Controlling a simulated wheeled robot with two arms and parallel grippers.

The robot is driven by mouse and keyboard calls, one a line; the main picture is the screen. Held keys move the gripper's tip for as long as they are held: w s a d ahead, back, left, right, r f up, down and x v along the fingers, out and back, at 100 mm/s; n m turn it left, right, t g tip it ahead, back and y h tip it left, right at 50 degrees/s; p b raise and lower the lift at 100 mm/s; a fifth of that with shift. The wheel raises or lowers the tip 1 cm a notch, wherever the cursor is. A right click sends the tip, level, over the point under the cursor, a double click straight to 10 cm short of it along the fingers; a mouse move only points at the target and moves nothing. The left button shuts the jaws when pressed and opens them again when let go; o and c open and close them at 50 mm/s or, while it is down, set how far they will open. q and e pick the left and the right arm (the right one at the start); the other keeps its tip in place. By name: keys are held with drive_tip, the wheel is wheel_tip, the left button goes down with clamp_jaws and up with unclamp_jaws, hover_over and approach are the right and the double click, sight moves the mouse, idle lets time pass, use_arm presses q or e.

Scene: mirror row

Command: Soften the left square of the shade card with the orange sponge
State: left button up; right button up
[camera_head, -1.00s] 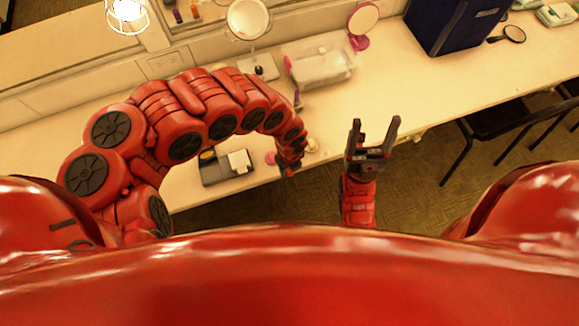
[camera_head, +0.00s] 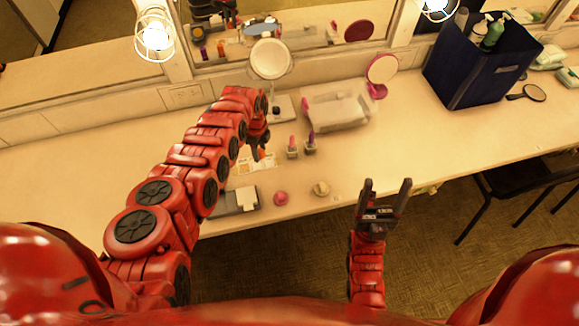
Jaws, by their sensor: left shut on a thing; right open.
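The shade card (camera_head: 266,167) lies flat on the counter, pale with orange-tan patches, partly hidden by my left arm. My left gripper (camera_head: 258,151) is shut on a small orange thing, the orange sponge (camera_head: 261,155), just over the far side of the card. Whether the sponge touches the card I cannot tell. The card's left square is hard to make out beside my arm. My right gripper (camera_head: 384,196) is open and empty, in front of the counter's front edge.
A dark tray with a white block (camera_head: 246,199), a pink sponge (camera_head: 281,198) and a cream round thing (camera_head: 321,188) are near the front edge. Two small bottles (camera_head: 292,148) stand right of the card. A round mirror (camera_head: 271,59) and a clear box (camera_head: 338,106) stand behind.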

use_arm(q)
drive_tip(key=n, duration=0.1)
hover_over(245, 165)
wheel_tip(245, 165, down, 6)
drive_tip(key=b, duration=0.6)
drive_tip(key=shift+w+a+r, duration=0.1)
drive_tip(key=shift+r, duration=0.1)
drive_tip(key=shift+f+b, duration=0.5)
drive_tip(key=shift+f, duration=0.05)
idle(0.5)
